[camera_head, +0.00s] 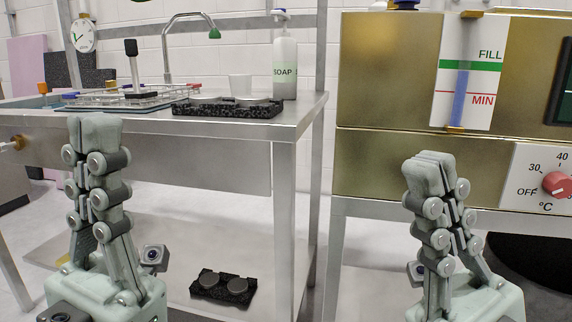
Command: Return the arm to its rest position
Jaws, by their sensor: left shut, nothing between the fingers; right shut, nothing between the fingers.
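My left gripper (95,122) stands upright in the lower left of the head view, in front of the steel table. Its fingers are shut together with nothing between them. My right gripper (428,160) stands upright in the lower right, in front of the brass-coloured machine. Its fingers are also shut and empty, and lean a little to the left. Neither gripper appears to touch anything. Both grippers hide parts of the furniture behind them.
A steel table (285,128) carries a soap bottle (285,65), a white cup (240,85), a black foam holder (225,108) and a rack (130,98). A lower shelf bears another foam holder (222,286). The brass-coloured machine (390,85) has a red dial (557,184).

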